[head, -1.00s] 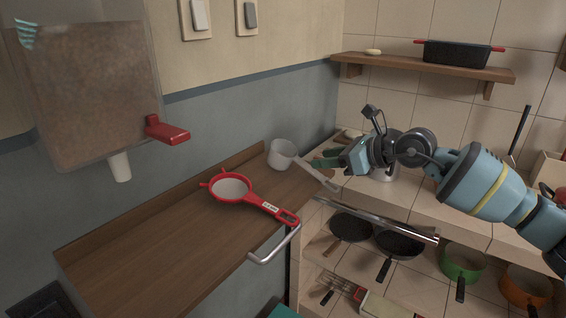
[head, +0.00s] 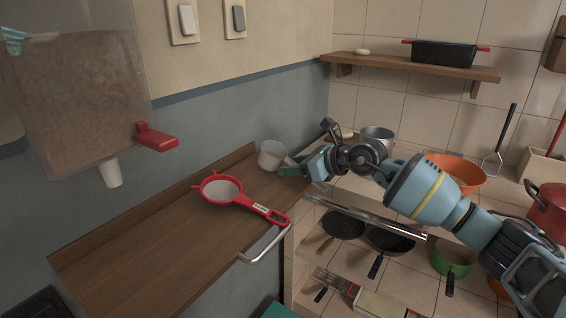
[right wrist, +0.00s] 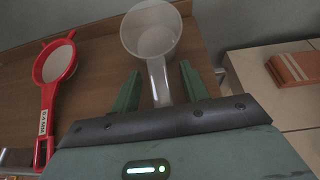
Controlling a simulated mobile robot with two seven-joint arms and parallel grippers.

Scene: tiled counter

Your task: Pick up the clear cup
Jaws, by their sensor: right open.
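The clear cup (head: 271,154) is a translucent scoop with a long handle. It stands at the far end of the wooden counter (head: 140,240), near the wall. In the right wrist view the cup (right wrist: 151,30) lies just beyond my fingertips, with its handle (right wrist: 159,82) reaching back between the fingers. My right gripper (head: 290,168) is open beside the cup, and in the head view it hides most of the handle. In the right wrist view the green fingers of my right gripper (right wrist: 157,85) stand on either side of the handle. My left gripper is not in view.
A red strainer (head: 222,188) lies left of the cup on the counter. A dispenser with a red lever (head: 156,138) hangs on the left wall. A metal pot (head: 377,138) and an orange bowl (head: 456,170) stand on the tiled counter behind my right arm. Pans sit below.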

